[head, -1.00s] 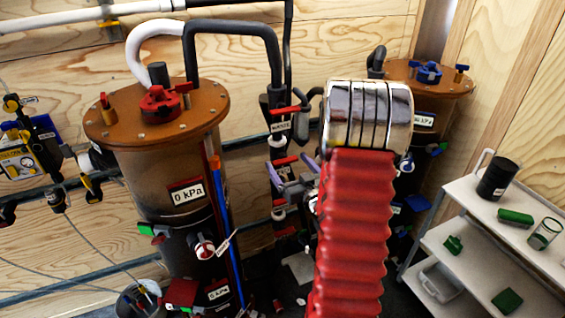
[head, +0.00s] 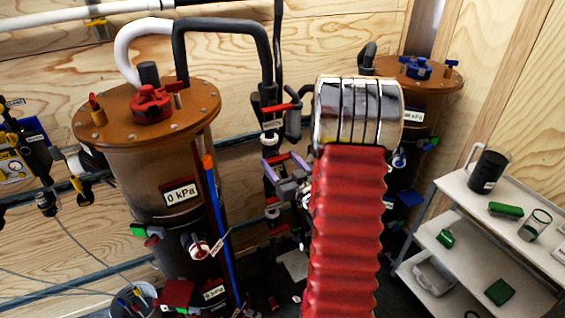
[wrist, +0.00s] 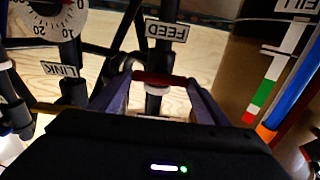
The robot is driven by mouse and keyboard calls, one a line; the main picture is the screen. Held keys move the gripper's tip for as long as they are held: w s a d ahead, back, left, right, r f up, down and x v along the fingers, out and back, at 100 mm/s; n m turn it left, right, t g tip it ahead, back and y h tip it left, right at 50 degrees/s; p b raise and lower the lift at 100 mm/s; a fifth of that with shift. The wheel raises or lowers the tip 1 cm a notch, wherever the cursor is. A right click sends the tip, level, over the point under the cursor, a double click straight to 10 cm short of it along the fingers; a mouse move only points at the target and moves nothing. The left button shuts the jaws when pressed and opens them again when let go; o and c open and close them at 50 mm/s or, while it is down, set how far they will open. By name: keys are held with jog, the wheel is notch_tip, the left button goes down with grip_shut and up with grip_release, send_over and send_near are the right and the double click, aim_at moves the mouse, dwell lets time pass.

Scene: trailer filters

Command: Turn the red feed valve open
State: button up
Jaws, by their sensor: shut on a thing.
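The red feed valve handle (wrist: 160,78) shows in the wrist view as a short red bar lying crosswise over a vertical black pipe, with a white round part just below it. A "FEED" label (wrist: 166,31), upside down, sits on the pipe beyond it. The purple fingers of my gripper (wrist: 160,82) stand at both ends of the bar and are shut on it. In the head view my gripper (head: 284,163) is at the pipe between the two tanks; the fingers largely hide the handle there.
A brown-lidded tank (head: 158,172) reading 0 kPa stands left, with a blue tube (head: 220,225). Another red handle (head: 280,107) is above my gripper. A second tank (head: 428,75) is behind my red arm sleeve. A white shelf cart (head: 462,190) stands right.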

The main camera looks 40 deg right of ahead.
jog(key=shift+n, duration=0.4)
jog(key=n, duration=0.3)
jog(key=shift+n, duration=0.3)
jog(key=n, duration=0.4)
jog(key=shift+a, duration=0.15)
jog(key=n, duration=0.5)
jog(key=shift+a+f, duration=0.1)
jog(key=shift+f, duration=0.05)
jog(key=n, duration=0.4)
jog(key=shift+a+f, duration=0.1)
jog(key=shift+f, duration=0.05)
jog(key=shift+f+n, duration=0.1)
jog(key=shift+n, duration=0.3)
jog(key=o, duration=0.8)
jog(key=shift+o, duration=1.2)
